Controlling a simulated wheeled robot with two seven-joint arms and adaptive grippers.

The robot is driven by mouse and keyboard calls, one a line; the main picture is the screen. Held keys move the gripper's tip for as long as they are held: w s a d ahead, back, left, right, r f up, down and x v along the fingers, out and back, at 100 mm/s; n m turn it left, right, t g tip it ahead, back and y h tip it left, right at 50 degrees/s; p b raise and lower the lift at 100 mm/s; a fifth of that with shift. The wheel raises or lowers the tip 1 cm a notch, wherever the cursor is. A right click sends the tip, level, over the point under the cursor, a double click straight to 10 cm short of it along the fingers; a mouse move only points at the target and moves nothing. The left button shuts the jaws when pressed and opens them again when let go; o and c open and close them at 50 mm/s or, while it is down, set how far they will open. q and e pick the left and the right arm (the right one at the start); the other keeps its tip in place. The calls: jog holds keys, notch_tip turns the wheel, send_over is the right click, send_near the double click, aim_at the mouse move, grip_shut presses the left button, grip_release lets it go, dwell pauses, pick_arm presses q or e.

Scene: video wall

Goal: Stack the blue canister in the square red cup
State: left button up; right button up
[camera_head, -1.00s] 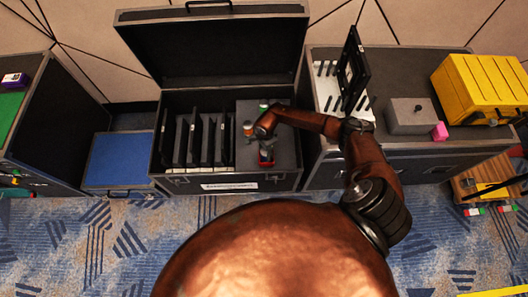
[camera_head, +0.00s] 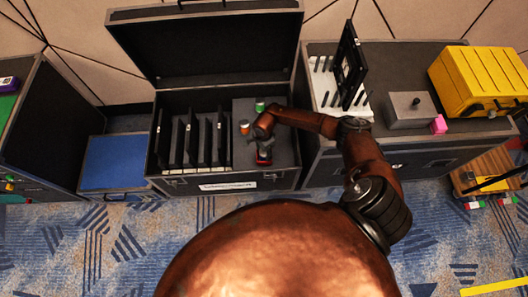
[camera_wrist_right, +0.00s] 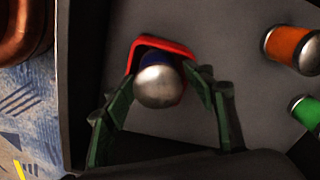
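The square red cup (camera_wrist_right: 176,47) stands on the grey surface of the open case, and it also shows in the head view (camera_head: 264,158). The blue canister (camera_wrist_right: 155,60), with a rounded silver end toward the wrist camera, appears upright within the cup's outline. How deep it sits is hidden. My right gripper (camera_wrist_right: 158,74) is over the cup, its green-tinted fingers on either side of the canister. The fingers look spread, with small gaps beside the canister's blue body. My left gripper is not in view.
An orange canister (camera_wrist_right: 292,47) and a green canister (camera_wrist_right: 306,110) stand close by on the same surface. Upright black panels (camera_head: 207,145) fill the case's left half. The case lid (camera_head: 205,50) stands open behind. A grey box (camera_head: 408,110) and yellow case (camera_head: 480,85) are at right.

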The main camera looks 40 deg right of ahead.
jog(key=shift+o, duration=1.2)
jog(key=shift+s+f, duration=0.35)
jog(key=shift+f, duration=0.15)
jog(key=shift+a+r, duration=0.1)
jog(key=shift+r+p, duration=0.3)
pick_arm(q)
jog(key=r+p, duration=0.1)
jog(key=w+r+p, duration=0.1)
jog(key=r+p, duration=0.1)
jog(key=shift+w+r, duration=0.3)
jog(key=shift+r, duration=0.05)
pick_arm(e)
notch_tip(320, 180, up, 13)
jog(key=shift+w, duration=0.15)
